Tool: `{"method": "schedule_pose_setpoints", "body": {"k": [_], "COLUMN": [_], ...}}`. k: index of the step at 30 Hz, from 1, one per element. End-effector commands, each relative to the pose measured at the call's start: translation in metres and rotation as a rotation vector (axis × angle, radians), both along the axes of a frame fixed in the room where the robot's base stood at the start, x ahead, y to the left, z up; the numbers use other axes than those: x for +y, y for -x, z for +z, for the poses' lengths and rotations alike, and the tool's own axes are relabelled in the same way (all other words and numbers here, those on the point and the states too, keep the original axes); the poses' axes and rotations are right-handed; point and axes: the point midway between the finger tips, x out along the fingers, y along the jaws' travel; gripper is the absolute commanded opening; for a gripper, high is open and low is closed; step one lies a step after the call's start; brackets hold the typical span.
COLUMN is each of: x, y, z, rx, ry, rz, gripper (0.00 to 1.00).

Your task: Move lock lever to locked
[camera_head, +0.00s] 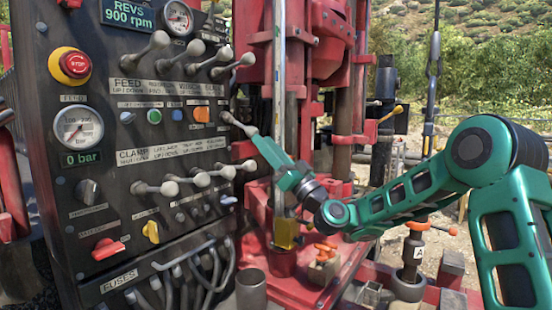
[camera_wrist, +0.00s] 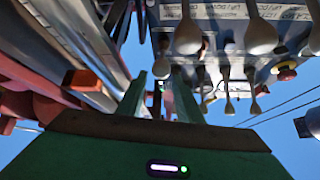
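A control panel (camera_head: 130,130) with several pale-knobbed levers fills the left of the head view. I can read no lock label. A grey lever (camera_head: 232,122) stands out at the panel's right edge, sloping down to the right. My gripper (camera_head: 257,138) is at this lever's lower right end, in front of the red rig. The gripper's tips also show in the wrist view (camera_wrist: 160,75), where the two green fingers stand apart. A narrow pinkish thing (camera_wrist: 169,101) shows between or behind them. I cannot tell whether the fingers touch the lever; its far end is hidden.
Upper levers (camera_head: 223,54) and lower levers (camera_head: 226,172) stick out from the panel close to my gripper. A vertical steel rod (camera_head: 279,80) and the red rig (camera_head: 345,110) stand just behind it. Hoses (camera_head: 190,278) hang below the panel.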

Motion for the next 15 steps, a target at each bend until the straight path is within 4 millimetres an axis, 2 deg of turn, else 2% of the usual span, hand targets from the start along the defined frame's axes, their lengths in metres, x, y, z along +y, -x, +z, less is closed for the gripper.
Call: {"method": "schedule_pose_setpoints", "body": {"k": [3,15], "x": [-0.011,-0.022], "y": [0.007,0.02], "z": [-0.008,-0.023], "rx": [0.002,0.001], "ry": [-0.004,-0.001], "rz": [-0.002,-0.002], "gripper": [0.33,0.33]}}
